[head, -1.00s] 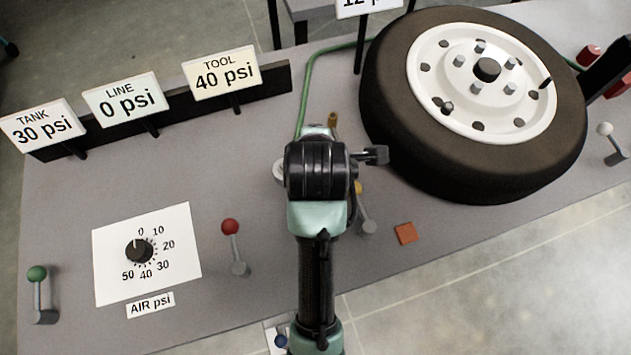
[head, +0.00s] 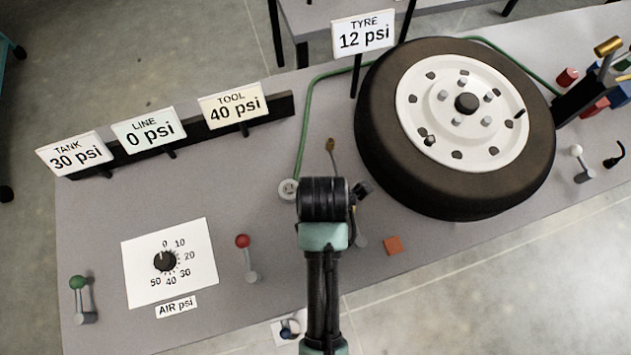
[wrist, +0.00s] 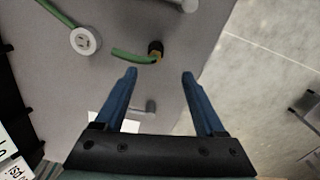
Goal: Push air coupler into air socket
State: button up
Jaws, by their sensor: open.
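The air coupler (wrist: 155,50) is a small dark and brass fitting with a short green hose tail, on the grey bench top in the wrist view. My arm hides it in the head view. The round pale air socket (head: 288,190) lies at the end of a green hose, just left of my wrist. It also shows in the wrist view (wrist: 85,41), left of the coupler and apart from it. My gripper (wrist: 159,75) is open and empty. Its two blue fingers point toward the coupler, which appears just beyond the tips; I cannot tell the height between them.
A wheel with a tyre (head: 375,150) lies to the right. A red-knobbed lever (head: 243,242) and the pressure dial (head: 165,262) stand left of my arm.

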notch_tip(320, 180, down, 7)
jog(key=shift+f, duration=0.2)
dwell(0.3)
jog(key=shift+w+a+f+p, duration=0.1)
jog(key=shift+a+f+p, duration=0.05)
jog(key=shift+f, duration=0.7)
jog(key=shift+w+a+f+p, duration=0.1)
jog(key=shift+a+f+p, duration=0.05)
jog(key=shift+f, duration=0.7)
jog(key=shift+w+a+f+p, duration=0.1)
jog(key=shift+a+f+p, duration=0.05)
jog(key=shift+f, duration=0.7)
jog(key=shift+c, duration=0.2)
grip_shut()
